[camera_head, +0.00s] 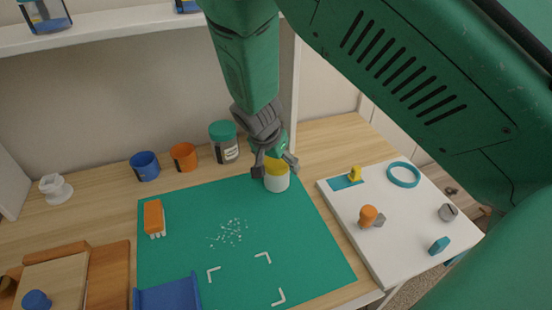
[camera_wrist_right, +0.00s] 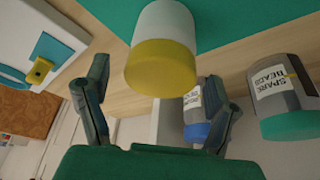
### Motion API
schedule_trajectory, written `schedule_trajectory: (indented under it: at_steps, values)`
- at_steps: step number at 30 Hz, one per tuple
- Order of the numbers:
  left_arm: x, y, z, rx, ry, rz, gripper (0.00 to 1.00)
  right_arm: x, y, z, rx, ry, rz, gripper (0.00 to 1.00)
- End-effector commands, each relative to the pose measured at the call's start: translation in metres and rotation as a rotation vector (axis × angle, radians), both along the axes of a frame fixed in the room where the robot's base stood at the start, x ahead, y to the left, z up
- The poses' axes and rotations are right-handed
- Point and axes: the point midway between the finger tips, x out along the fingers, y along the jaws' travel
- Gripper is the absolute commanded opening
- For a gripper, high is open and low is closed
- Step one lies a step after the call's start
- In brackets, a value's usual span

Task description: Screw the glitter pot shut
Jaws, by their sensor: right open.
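The glitter pot, a white jar (camera_head: 277,183) with a yellow lid (camera_head: 275,167), stands upright on the far right part of the green mat (camera_head: 180,240). My right gripper (camera_head: 275,168) is open above it, with its fingers on either side of the lid. In the right wrist view, the yellow lid (camera_wrist_right: 161,67) and white body (camera_wrist_right: 165,22) show between the open fingers (camera_wrist_right: 157,80), with gaps at the sides. Whether the lid is seated tight cannot be told. My left gripper is not in view.
Behind the mat stand a teal-lidded jar (camera_head: 224,150), an orange cup (camera_head: 184,157) and a blue cup (camera_head: 145,166). White bits (camera_head: 231,233) and an orange brush-like block (camera_head: 154,218) lie on the mat. A white board (camera_head: 350,235) with small parts is right.

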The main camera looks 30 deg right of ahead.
Motion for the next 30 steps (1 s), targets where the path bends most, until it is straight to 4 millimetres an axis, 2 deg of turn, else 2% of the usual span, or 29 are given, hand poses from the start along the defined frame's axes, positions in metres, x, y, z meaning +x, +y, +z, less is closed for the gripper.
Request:
schedule_trajectory:
  at_steps: [3,11,17,22,23,24,26,30]
  values:
    - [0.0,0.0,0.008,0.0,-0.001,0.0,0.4,0.0,0.002,0.004,-0.001,-0.003,0.099,0.78]
    - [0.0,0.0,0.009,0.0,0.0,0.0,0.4,0.001,0.001,0.003,0.003,-0.002,0.128,0.78]
    - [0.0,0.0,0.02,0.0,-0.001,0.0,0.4,-0.001,0.001,0.003,0.005,-0.004,0.315,0.78]
    - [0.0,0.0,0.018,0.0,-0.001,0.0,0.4,0.0,0.001,0.002,0.004,-0.004,0.324,0.78]
    - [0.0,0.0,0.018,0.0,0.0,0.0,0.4,0.0,0.001,0.002,0.004,-0.004,0.324,0.71]
    - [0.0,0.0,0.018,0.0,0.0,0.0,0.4,0.0,0.001,0.002,0.004,-0.004,0.324,0.57]
    - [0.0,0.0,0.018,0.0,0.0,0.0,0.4,0.0,0.001,0.002,0.004,-0.005,0.323,0.36]
    - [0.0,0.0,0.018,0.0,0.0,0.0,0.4,0.0,0.001,0.002,0.004,-0.005,0.322,0.33]
